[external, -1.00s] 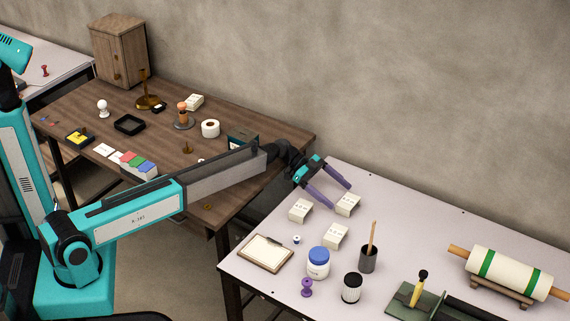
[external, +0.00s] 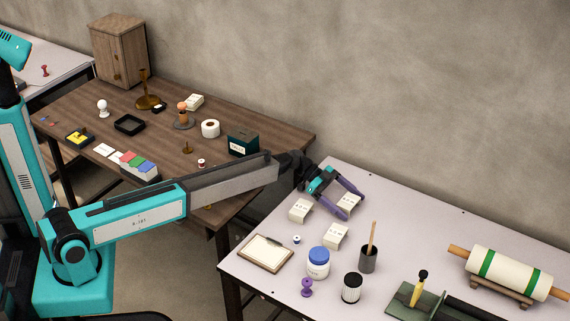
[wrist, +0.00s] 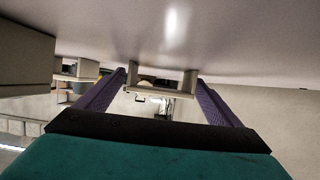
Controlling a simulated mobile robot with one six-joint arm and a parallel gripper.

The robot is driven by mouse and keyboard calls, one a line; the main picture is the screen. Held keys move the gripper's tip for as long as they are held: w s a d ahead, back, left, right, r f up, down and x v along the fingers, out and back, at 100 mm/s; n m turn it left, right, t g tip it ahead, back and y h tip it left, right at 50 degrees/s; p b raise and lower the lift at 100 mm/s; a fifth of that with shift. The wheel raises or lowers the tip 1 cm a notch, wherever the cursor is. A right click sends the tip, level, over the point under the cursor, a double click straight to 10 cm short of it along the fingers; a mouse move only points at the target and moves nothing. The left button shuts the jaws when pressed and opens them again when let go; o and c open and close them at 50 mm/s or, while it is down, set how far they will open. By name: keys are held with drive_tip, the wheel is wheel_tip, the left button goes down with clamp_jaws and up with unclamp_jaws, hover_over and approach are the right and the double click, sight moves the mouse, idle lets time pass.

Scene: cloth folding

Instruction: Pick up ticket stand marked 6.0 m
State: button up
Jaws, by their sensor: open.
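Three small cream ticket stands are on the pale table; their markings are too small to read, so I cannot tell which says 6.0 m. The far-right stand (external: 348,201) lies between the two purple fingers of my gripper (external: 353,205), which is open. One stand (external: 300,209) is to its left and another (external: 335,236) is nearer the front. In the wrist view, which appears upside down, a stand (wrist: 160,92) shows between the fingertips of my gripper (wrist: 158,76). I cannot tell whether the fingers touch it.
The brown table (external: 85,112) stands to the left. The pale table's back middle is clear.

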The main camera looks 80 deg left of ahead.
sight(347, 199)
drive_tip(key=shift+c, duration=0.3)
drive_tip(key=c, duration=1.1)
drive_tip(key=shift+r, duration=0.1)
drive_tip(key=shift+r+b, duration=0.65)
drive_tip(key=shift+r, duration=4.3)
